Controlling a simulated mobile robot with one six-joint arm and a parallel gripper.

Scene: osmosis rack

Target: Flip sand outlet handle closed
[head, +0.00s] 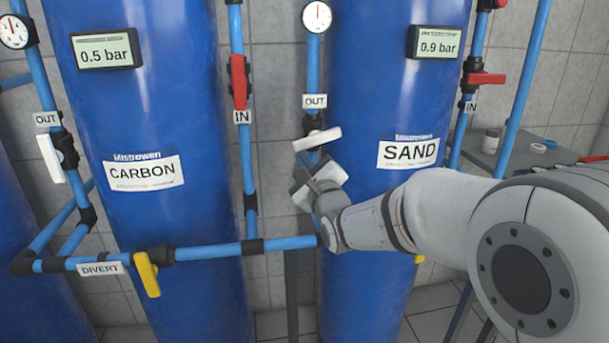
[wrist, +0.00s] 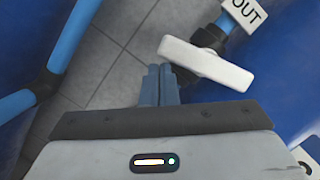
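The sand outlet handle (head: 317,139) is a white lever on the blue pipe left of the SAND tank (head: 385,100), below the OUT label. It lies crosswise to the pipe, slightly tilted. In the wrist view the white handle (wrist: 206,63) sits just ahead and to the right of my fingertips. My gripper (wrist: 159,70) has its two fingers together with nothing between them. Their tips are beside the handle's left end; I cannot tell whether they touch it. In the head view my gripper (head: 318,178) is just below the handle, its fingertips hard to make out.
A white handle (head: 50,158) stands on the carbon OUT pipe. Red handles (head: 239,82) (head: 486,78) mark the IN pipes, and a yellow handle (head: 147,274) the DIVERT pipe. Blue pipes run close around my gripper. A grey table (head: 510,160) stands at the right.

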